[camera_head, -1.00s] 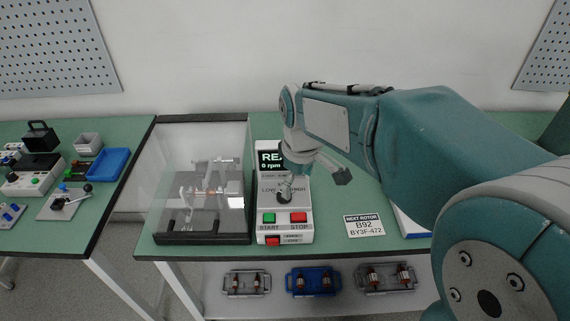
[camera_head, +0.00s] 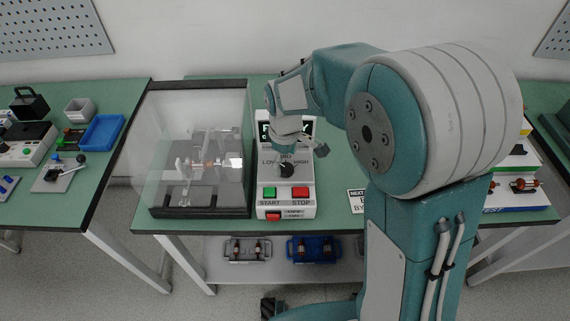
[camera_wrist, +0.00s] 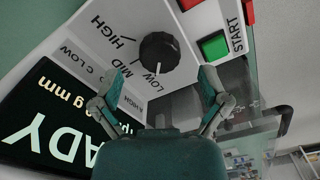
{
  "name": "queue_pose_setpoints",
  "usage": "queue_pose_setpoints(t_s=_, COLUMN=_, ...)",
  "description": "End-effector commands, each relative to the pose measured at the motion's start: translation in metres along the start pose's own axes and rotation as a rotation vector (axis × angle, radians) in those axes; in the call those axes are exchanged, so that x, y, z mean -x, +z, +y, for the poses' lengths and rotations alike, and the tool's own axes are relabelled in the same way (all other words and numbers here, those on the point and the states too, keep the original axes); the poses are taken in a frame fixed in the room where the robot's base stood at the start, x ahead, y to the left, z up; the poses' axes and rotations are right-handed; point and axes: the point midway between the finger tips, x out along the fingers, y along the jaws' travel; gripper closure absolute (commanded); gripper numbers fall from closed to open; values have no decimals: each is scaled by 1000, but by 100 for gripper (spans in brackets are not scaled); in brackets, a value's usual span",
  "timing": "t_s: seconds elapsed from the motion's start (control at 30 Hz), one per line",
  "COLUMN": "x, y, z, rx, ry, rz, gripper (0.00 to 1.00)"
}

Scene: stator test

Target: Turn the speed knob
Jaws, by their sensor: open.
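The black speed knob (camera_head: 286,171) is on the sloped face of the white control box (camera_head: 264,180), among LOW, MID and HIGH marks. In the head view my wrist hangs above the knob and hides part of the display. In the wrist view the display (camera_wrist: 55,120) reads partly as READY.
The green START button (camera_wrist: 214,46) and red STOP button (camera_head: 300,193) sit close to the knob. A clear-sided enclosure (camera_head: 197,212) stands left of the box. Trays with rotors (camera_head: 247,249) are on the lower shelf.

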Motion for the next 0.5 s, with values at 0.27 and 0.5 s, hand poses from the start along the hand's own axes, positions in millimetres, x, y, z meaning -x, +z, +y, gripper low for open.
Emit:
queue_pose_setpoints(t_s=0.27, x=-22, y=0, z=0, rx=0, ry=0, rz=1, gripper=5)
queue_pose_setpoints(t_s=0.5, x=-22, y=0, z=0, rx=-1, ry=0, rz=1, gripper=14)
